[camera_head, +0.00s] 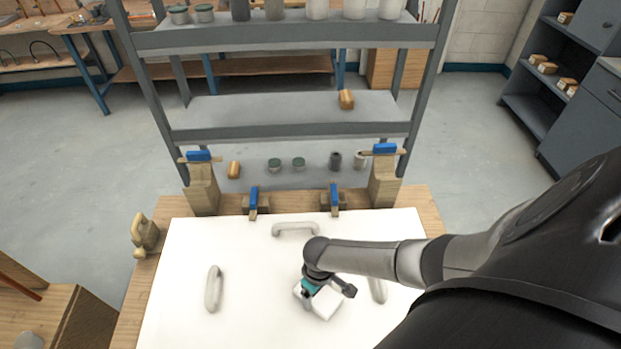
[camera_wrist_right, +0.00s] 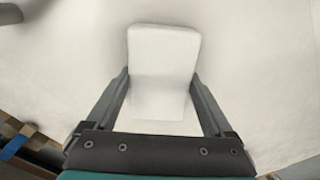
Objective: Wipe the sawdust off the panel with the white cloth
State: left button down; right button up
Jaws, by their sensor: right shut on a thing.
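The white panel (camera_head: 255,262) lies flat on a wooden bench. The white cloth (camera_head: 326,303), a thick rounded pad, is under my right gripper (camera_head: 313,291) near the panel's middle. In the right wrist view the cloth (camera_wrist_right: 163,62) sits between the two fingers of my right gripper (camera_wrist_right: 160,105), which is shut on it. The cloth seems to be at or just above the panel; I cannot tell if it touches. My left gripper is not in view.
Blue-topped clamps (camera_head: 254,200) line the back edge. A grey shelf rack (camera_head: 290,130) stands behind the bench. My right arm covers the panel's right front.

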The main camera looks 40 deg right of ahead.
aim_at(334, 293)
jog(key=shift+s+d+f+p, duration=0.1)
jog(key=shift+s+d+p, duration=0.1)
jog(key=shift+s+d, duration=0.5)
jog(key=shift+s+d+f+p, duration=0.15)
jog(key=shift+s+d, duration=0.35)
jog(key=shift+d, duration=0.3)
jog(key=shift+r, duration=0.15)
notch_tip(334, 293, up, 4)
jog(key=p, duration=0.4)
jog(key=shift+w+r, duration=0.15)
jog(key=shift+r, duration=0.85)
jog(key=shift+r, duration=1.5)
jog(key=shift+a, duration=0.1)
